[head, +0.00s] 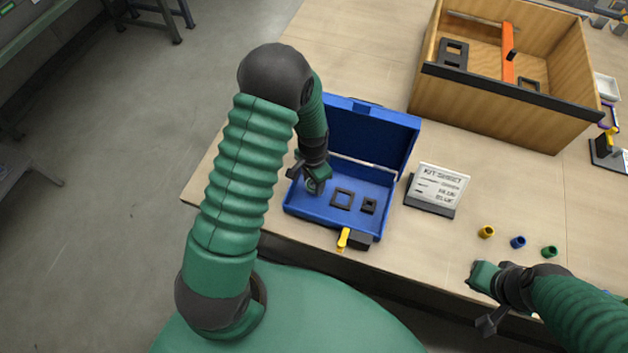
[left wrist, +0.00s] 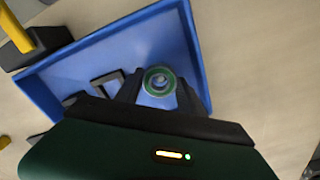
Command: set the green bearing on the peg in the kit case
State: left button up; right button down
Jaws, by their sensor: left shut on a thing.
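The blue kit case (head: 300,208) stands open on the table, lid up at the back. My left gripper (head: 313,184) reaches down into its left part. In the left wrist view its fingers (left wrist: 158,90) are shut on the green bearing (left wrist: 148,76), a ring seen from above inside the case (left wrist: 200,60). A pale round shape shows in the ring's hole; I cannot tell whether it is the peg, nor whether the ring touches the case floor. My right gripper (head: 483,295) is low at the right, near the table's front edge; its jaw state is unclear.
Black square frames (head: 343,199) lie in the case, right of my left gripper. A yellow-handled latch (head: 343,239) is at its front. A kit sheet stand (head: 437,188) is beside it. Small yellow (head: 486,232), blue (head: 518,242) and green (head: 549,251) rings stand right. A wooden bin (head: 490,105) stands behind.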

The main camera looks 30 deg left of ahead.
pick_arm(q)
jog(key=shift+f, duration=0.35)
jog(key=shift+d+f+b, duration=0.1)
jog(key=shift+f+b, duration=0.35)
jog(key=shift+b, duration=0.05)
jog(key=shift+f+b, duration=0.3)
jog(key=shift+f, duration=0.2)
jog(key=o, duration=1.5)
jog(key=shift+o, duration=0.2)
notch_tip(320, 180, up, 17)
jog(key=shift+f+p, duration=0.15)
jog(key=shift+p, duration=0.15)
